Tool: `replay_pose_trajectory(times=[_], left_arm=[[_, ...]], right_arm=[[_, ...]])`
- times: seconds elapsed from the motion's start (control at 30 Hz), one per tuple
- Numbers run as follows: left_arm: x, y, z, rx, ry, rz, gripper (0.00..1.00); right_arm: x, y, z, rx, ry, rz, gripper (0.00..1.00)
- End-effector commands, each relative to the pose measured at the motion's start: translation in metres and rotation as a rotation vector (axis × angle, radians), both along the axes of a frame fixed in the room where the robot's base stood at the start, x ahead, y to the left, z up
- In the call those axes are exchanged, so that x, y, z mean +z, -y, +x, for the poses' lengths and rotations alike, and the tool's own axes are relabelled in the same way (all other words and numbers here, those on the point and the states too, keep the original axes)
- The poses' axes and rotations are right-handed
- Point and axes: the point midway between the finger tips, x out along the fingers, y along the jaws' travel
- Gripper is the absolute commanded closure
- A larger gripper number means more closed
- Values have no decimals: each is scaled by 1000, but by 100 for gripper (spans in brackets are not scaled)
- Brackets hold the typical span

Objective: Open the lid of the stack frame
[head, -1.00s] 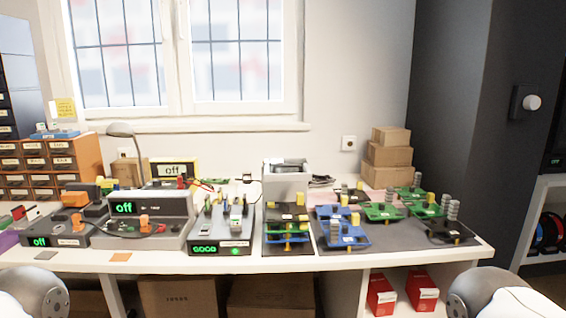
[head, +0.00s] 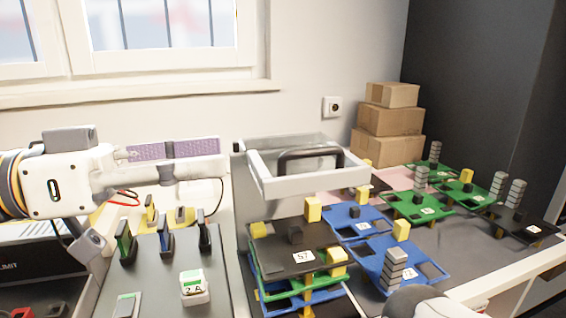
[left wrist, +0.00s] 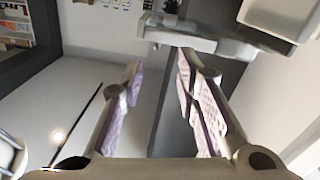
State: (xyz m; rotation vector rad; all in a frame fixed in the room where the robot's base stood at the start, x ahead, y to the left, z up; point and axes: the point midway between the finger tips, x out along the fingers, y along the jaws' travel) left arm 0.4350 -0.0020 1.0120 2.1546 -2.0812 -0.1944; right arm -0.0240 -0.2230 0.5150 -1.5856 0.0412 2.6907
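The stack frame's lid (head: 262,176) is a pale grey frame with a clear panel and a dark curved handle (head: 312,153). It is above and behind a stack of black, green and blue boards (head: 290,262). My left gripper (head: 222,158) comes in from the left, just left of the lid, with its purple-padded fingers pointing right. In the left wrist view the fingers (left wrist: 160,66) are apart with nothing between them. A pale bar, probably the lid's edge (left wrist: 185,40), lies just beyond the right fingertip; contact cannot be told.
A grey tray with upright boards (head: 165,255) stands left of the stack. Blue boards (head: 390,262) and green boards (head: 415,207) lie on the mat to the right. Cardboard boxes (head: 390,120) are stacked at the back by the wall.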

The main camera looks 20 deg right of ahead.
Motion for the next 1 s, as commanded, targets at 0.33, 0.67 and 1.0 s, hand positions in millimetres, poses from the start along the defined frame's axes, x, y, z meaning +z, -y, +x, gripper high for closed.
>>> replay_pose_trajectory(times=[0.33,0.67,1.0], left_arm=[[2,86,1,-5,-3,2,71],[0,110,3,-1,-5,3,71],[-1,109,3,-2,-6,3,100]], right_arm=[[14,0,9,0,27,0,60],[16,0,10,0,32,0,60],[16,0,10,0,32,0,60]])
